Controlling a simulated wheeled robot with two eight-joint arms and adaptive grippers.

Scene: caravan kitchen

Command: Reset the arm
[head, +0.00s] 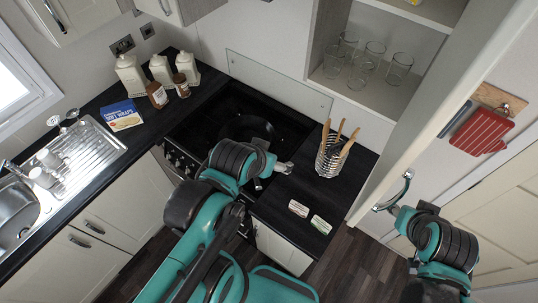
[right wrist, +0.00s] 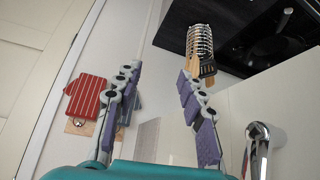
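My left gripper (head: 276,169) is in the head view over the front right of the black hob, at the end of my teal arm. Its fingers are small and partly hidden, so their opening is unclear. My right gripper (right wrist: 158,80) has its fingers spread wide in the right wrist view, with nothing held between them. A chrome handle (right wrist: 262,145) on a pale door stands just outside its right finger. In the head view this handle (head: 405,184) is close to my right gripper, whose fingers are hard to make out.
The tall cupboard door (head: 440,75) stands open; glasses (head: 362,68) are on the shelf behind it. Jars (head: 160,69) and a sink (head: 18,212) are at left.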

